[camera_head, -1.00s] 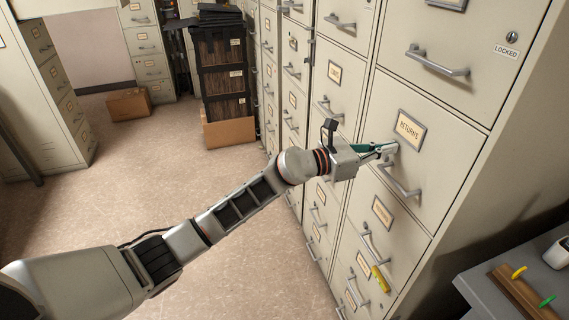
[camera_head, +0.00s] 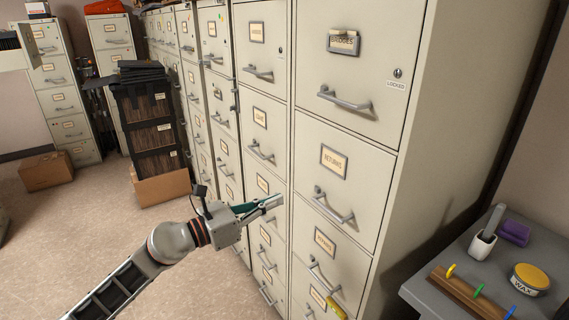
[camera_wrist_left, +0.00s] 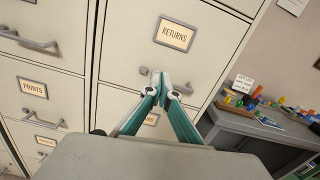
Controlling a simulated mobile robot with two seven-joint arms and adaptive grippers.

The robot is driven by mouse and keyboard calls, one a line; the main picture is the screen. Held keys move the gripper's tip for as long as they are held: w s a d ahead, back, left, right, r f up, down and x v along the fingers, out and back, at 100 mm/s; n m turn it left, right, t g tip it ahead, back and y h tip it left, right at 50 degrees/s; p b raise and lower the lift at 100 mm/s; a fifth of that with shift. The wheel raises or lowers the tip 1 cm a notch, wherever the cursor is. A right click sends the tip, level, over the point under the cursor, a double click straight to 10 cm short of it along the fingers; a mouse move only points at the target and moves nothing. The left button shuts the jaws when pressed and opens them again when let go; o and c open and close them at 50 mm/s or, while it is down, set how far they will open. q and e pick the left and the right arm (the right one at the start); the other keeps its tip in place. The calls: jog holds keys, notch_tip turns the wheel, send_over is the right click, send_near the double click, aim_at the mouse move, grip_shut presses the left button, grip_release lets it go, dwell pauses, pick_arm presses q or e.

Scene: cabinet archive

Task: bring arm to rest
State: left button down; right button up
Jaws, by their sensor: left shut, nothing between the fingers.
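My left gripper (camera_head: 272,203) is shut and empty, its fingertips together. In the head view it shows in front of the cabinet fronts, left of the drawer labelled RETURNS (camera_head: 337,184). The left wrist view shows its closed fingertips (camera_wrist_left: 161,91) in front of that RETURNS drawer (camera_wrist_left: 140,60), overlapping its handle in the picture. I cannot tell whether they touch. The RETURNS drawer is shut. My left arm reaches in from the lower left. My right gripper is not in view.
A tall row of filing cabinets (camera_head: 262,95) stands close ahead, its drawers shut. A yellow item (camera_head: 336,309) is at a low drawer. A grey side table (camera_head: 428,299) with a wax tin (camera_head: 530,278) stands at right. Open floor (camera_head: 75,235) lies at left, with cardboard box (camera_head: 46,171) beyond.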

pick_arm(q)
jog(key=s+a+f+n+t+y, duration=0.1)
jog(key=s+a+f+n+y, duration=0.4)
jog(key=f+n, duration=0.5)
jog(key=s+a+f+n+t+y, duration=0.2)
jog(key=s+a+f+n, duration=0.2)
jog(key=s+f+n, duration=0.65)
jog(key=s+a+f+n+t+y, duration=0.1)
jog(key=s+a+f+n+y, duration=0.3)
jog(key=f+n, duration=0.7)
jog(key=s+a+f+n+g, duration=0.1)
jog(key=s+f+n, duration=0.2)
jog(key=s+n, duration=0.2)
jog(key=s+a+f+n+g+y, duration=0.1)
jog(key=s+a+f+n+g, duration=0.1)
jog(key=s+n, duration=0.3)
jog(key=shift+s+a+f+g+y, duration=0.25)
jog(key=shift+s+f+g+y, duration=0.05)
jog(key=shift+s+f, duration=0.3)
